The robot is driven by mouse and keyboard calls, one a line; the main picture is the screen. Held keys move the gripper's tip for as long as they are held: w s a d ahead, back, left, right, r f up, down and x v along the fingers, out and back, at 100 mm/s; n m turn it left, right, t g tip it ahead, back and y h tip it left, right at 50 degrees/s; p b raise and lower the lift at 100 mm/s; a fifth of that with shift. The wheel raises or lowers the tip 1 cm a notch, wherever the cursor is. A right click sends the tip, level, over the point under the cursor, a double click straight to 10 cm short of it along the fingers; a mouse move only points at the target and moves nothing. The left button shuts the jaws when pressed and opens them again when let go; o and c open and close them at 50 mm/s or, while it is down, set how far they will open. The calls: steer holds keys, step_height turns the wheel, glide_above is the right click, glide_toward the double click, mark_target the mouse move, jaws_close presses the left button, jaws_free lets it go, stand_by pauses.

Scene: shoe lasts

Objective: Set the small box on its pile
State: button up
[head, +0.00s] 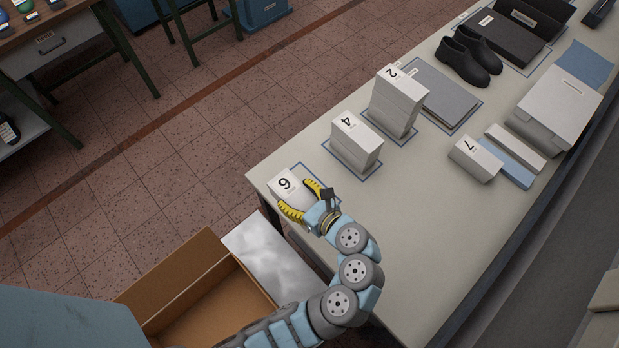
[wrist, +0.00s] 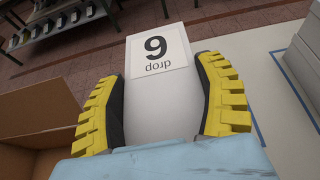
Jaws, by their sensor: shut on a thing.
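My gripper (head: 300,203) is shut on a small white box (head: 287,183) marked 6, at the near left corner of the long table. In the wrist view the box (wrist: 162,95) sits between the yellow ribbed fingers (wrist: 165,105), its label reading upside down. A blue outlined rectangle (head: 322,171) lies on the table beside and partly under the box; I cannot tell whether the box touches the table. Beyond it stand a white pile marked 4 (head: 356,143) and a taller white pile marked 2 (head: 397,100), each on an outline.
A white box marked 7 (head: 475,159), a large white box (head: 556,108), black shoes (head: 469,56) and grey slabs (head: 441,91) stand farther along the table (head: 400,230). An open cardboard box (head: 205,295) is below the table's left edge.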

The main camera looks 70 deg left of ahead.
steer(key=shift+w+a+f+b, duration=0.3)
steer(key=shift+w+a+f, duration=0.9)
steer(key=shift+f, duration=0.7)
steer(key=shift+w+a+f+b, duration=0.25)
steer(key=shift+w+a+f, duration=0.65)
steer(key=shift+a+f, duration=0.8)
steer(key=shift+w+a+f+b, duration=0.3)
steer(key=shift+w+a+f, duration=0.8)
steer(key=shift+f, duration=1)
steer(key=shift+f, duration=0.1)
steer(key=o, duration=1.2)
steer(key=shift+o, duration=0.2)
steer(key=shift+w+d+r, duration=0.1)
steer(key=shift+d+r, duration=0.05)
steer(key=shift+r, duration=0.05)
steer(key=v, duration=1.1)
steer(key=shift+d, duration=0.25)
